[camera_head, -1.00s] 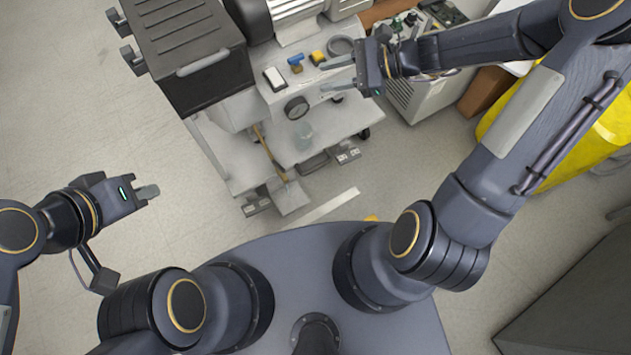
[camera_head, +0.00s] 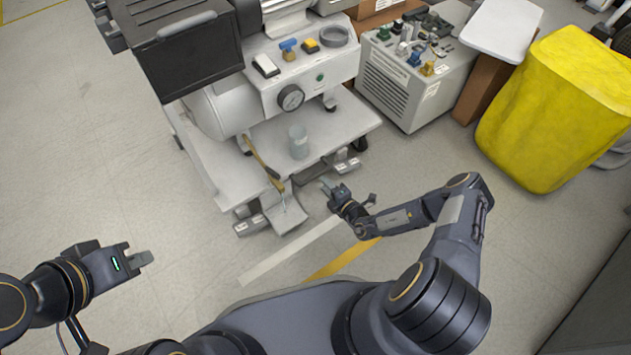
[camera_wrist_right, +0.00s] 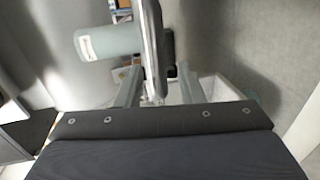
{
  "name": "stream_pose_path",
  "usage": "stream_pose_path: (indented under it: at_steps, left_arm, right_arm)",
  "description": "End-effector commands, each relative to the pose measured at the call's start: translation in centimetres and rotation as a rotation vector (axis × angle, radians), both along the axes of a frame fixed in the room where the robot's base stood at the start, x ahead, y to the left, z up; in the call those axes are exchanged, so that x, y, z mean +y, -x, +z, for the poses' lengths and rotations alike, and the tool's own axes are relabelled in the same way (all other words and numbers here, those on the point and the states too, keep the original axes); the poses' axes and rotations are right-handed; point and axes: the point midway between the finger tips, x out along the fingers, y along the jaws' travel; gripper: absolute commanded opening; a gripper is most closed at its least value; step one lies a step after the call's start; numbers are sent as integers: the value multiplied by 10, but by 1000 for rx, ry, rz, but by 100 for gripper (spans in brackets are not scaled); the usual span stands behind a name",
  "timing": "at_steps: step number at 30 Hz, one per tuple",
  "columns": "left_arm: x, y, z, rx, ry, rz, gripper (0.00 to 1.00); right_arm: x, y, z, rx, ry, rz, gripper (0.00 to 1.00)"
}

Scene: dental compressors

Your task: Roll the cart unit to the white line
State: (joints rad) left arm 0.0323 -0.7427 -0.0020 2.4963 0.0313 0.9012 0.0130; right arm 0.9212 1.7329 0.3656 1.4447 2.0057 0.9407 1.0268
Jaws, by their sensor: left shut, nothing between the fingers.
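The cart unit (camera_head: 205,160) is a white wheeled cart in the upper left of the head view, carrying a dark box (camera_head: 185,45), a tank and a gauge panel (camera_head: 305,75). The white line (camera_head: 290,252) lies on the floor in front of the cart, apart from its front casters. My right gripper (camera_head: 326,184) is low, just off the cart's front right corner. In the right wrist view its fingers (camera_wrist_right: 160,88) are apart, with an upright metal bar and a grey-green cylinder (camera_wrist_right: 108,43) seen beyond and between them; contact is unclear. My left gripper (camera_head: 140,260) is shut and empty, away from the cart.
A yellow floor stripe (camera_head: 345,258) runs beside the white line. A grey boxy unit (camera_head: 410,85) stands right of the cart, then a yellow-covered bin (camera_head: 555,105). A clear cup (camera_head: 298,142) stands on the cart's lower shelf. Floor left of the cart is open.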

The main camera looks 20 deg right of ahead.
Motion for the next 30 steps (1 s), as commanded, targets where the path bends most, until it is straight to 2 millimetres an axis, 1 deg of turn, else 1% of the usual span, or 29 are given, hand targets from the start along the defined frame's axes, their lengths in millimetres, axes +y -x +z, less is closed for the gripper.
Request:
stream_pose_path:
  at_steps: [1, 6, 9, 12, 16, 23, 30]
  left_arm:
    - [0, 0, -6, 0, 0, 0, 0]
    - [0, 0, -18, 0, 0, 0, 0]
    - [0, 0, -23, 0, 0, 0, 0]
    - [0, 0, -27, 0, 0, 0, 0]
    - [0, 0, -28, 0, 0, 0, 0]
    - [0, 0, -27, 0, 0, 0, 0]
    - [0, 0, -27, 0, 0, 0, 0]
  right_arm:
    - [4, -8, -3, -4, 1, 4, 34]
    - [13, -34, -10, -4, 3, 5, 34]
    - [18, -47, -12, -5, 3, 5, 34]
    - [21, -55, -13, -3, 3, 5, 34]
    - [23, -61, -12, -4, 3, 5, 34]
    - [23, -61, -12, -3, 3, 5, 34]
    - [23, -61, -12, -3, 3, 5, 3]
